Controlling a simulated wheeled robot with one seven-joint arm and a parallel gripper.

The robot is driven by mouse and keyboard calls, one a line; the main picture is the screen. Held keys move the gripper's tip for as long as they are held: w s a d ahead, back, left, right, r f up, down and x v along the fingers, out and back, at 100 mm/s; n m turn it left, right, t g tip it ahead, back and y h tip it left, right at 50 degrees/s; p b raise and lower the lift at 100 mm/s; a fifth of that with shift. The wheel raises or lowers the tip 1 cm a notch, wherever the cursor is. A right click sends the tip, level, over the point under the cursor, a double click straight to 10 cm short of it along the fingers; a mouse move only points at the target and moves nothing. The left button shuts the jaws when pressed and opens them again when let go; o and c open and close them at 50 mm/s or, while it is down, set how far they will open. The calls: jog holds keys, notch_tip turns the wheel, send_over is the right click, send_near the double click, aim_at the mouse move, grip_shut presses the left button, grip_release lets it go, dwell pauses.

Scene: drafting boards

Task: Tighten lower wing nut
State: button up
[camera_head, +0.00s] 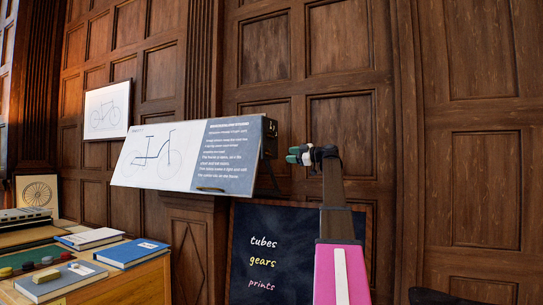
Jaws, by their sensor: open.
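A tilted drafting board (150,160) shows a blue bicycle drawing and a dark panel of white text. Its narrow dark side (269,138) faces right and carries small fittings. I cannot make out the lower wing nut among them. My arm rises from the bottom right, pink then dark. At its top my gripper (296,155) points left, with small green and pale parts at its tip. It is open and stands to the right of the board's side, apart from it in the picture. Its fingers are too small to see clearly.
A chalkboard (262,255) reading "tubes gears prints" stands below the board, partly behind my arm. A wooden desk (135,285) at lower left holds blue books (132,252) and small coloured pieces. A framed bicycle print (107,110) hangs on the panelled wall (340,50).

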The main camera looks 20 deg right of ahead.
aim_at(271, 154)
jog(key=x, duration=0.7)
jog(key=r+x, duration=0.1)
jog(key=x, duration=0.2)
jog(key=shift+w+a, duration=0.15)
jog(key=shift+w, duration=0.05)
grip_shut()
